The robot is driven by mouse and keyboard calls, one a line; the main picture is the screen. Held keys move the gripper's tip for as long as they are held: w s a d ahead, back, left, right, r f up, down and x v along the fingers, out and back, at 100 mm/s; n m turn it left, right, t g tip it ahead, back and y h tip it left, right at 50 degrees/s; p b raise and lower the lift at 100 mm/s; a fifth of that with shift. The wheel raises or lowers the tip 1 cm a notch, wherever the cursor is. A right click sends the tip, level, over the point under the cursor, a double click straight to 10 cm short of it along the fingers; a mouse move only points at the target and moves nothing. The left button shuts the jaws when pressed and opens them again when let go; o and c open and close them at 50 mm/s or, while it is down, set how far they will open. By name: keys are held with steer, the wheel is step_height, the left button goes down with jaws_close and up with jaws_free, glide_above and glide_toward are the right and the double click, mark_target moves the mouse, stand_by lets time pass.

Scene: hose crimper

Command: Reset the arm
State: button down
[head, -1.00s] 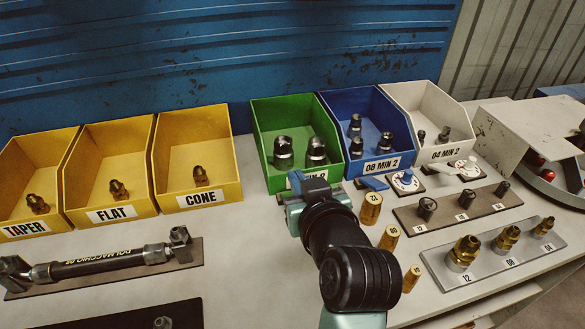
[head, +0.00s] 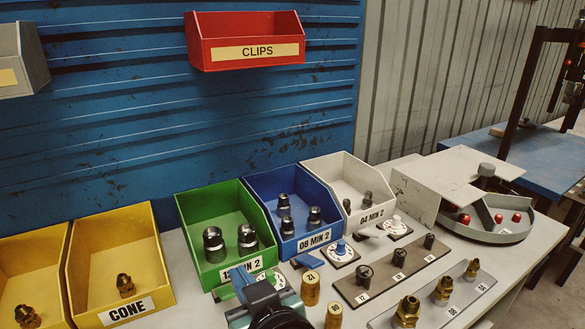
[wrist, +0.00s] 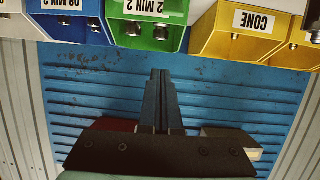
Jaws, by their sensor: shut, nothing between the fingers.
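My gripper (head: 243,284) is low in the head view, in front of the green bin (head: 211,205) marked 12 MIN 2. Part of my arm is cut off by the bottom edge. In the wrist view the two dark fingers of my gripper (wrist: 161,74) lie together with nothing between them. They point toward the green bin (wrist: 150,35), which shows upside down there.
The blue bin (head: 260,183), white bin (head: 325,170) and yellow CONE bin (head: 80,245) hold fittings. Brass cylinders (head: 311,288), a dark fitting plate (head: 372,288) and a grey one (head: 455,305) lie right of my gripper. A red CLIPS bin (head: 215,30) hangs above.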

steer(key=d+r+m+t+h, duration=0.1)
steer(key=d+r+t+h, duration=0.2)
steer(key=r, duration=0.8)
steer(key=d+r+m+t, duration=0.25)
steer(key=r+t, duration=0.35)
steer(key=r, duration=0.5)
steer(key=s+d+r+m+t+h, duration=0.25)
steer(key=s+r, duration=0.25)
steer(key=r, duration=0.3)
steer(key=s+d+r+m+t+h, duration=0.1)
steer(key=s+d+r+t+h, duration=0.2)
steer(key=s+r, duration=0.4)
step_height(320, 180, up, 13)
steer(key=w+a+p, duration=0.1)
steer(key=w+p, duration=0.1)
steer(key=p, duration=1.1)
steer(key=shift+w+f+t+y, duration=0.2)
steer(key=shift+w+t+y, duration=0.15)
steer(key=shift+w+y, duration=0.1)
